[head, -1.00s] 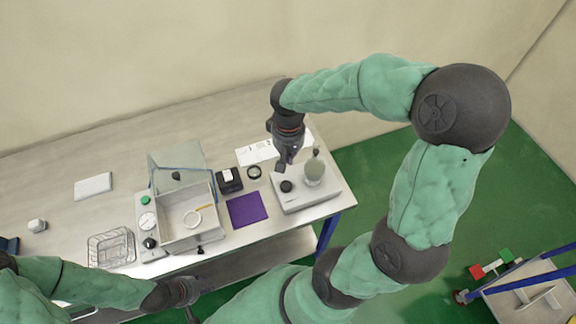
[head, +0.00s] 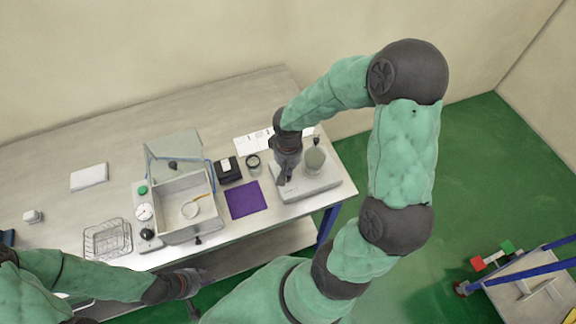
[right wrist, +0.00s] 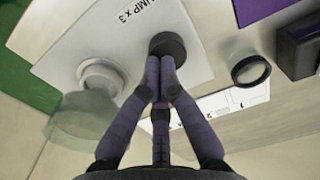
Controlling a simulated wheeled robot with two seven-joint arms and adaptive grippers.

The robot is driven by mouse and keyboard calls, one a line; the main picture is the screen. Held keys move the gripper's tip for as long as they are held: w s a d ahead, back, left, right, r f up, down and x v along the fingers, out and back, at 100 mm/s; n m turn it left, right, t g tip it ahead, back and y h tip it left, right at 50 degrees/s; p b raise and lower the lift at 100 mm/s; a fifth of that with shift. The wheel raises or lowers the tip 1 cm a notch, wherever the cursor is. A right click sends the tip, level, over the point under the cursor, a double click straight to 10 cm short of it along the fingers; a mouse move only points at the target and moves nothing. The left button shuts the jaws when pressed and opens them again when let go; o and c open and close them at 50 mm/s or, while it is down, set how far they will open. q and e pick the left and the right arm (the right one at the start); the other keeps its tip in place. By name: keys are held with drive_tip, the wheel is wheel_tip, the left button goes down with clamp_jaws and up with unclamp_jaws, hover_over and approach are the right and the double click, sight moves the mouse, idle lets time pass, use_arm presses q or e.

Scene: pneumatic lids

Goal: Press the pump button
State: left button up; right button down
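The pump button is a round black knob (right wrist: 166,43) on a pale base (right wrist: 75,40) printed "PUMP x 3" in the right wrist view. In the head view that base (head: 318,186) stands at the table's right end, and my gripper hides the knob. My right gripper (right wrist: 161,72) points down at the knob with its fingers drawn together and nothing held. Its tips overlap the knob's near edge; I cannot tell if they touch. It also shows in the head view (head: 284,181). My left gripper (head: 192,305) hangs at the table's front edge, too small to judge.
A translucent jar (head: 314,162) stands on the base beside my right gripper. A purple mat (head: 246,200), a small round black-rimmed part (head: 253,161) and a black box (head: 228,170) lie left of it. Further left are an open-lidded box (head: 174,235), a gauge panel (head: 144,225) and a wire basket (head: 106,240).

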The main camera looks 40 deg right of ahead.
drive_tip(key=shift+f+b, duration=1)
drive_tip(key=shift+b, duration=0.1)
use_arm(q)
wheel_tip(320, 180, down, 2)
use_arm(e)
drive_tip(key=shift+r, duration=0.1)
drive_tip(key=shift+r+p, duration=0.55)
drive_tip(key=shift+p, duration=0.05)
wheel_tip(320, 180, up, 4)
drive_tip(key=p, duration=0.2)
drive_tip(key=shift+p, duration=0.3)
use_arm(q)
drive_tip(key=r, duration=0.2)
drive_tip(key=s+r+p, duration=0.1)
drive_tip(key=r, duration=0.1)
drive_tip(key=shift+s+a+r, duration=0.15)
drive_tip(key=shift+r, duration=0.1)
use_arm(e)
wheel_tip(320, 180, up, 9)
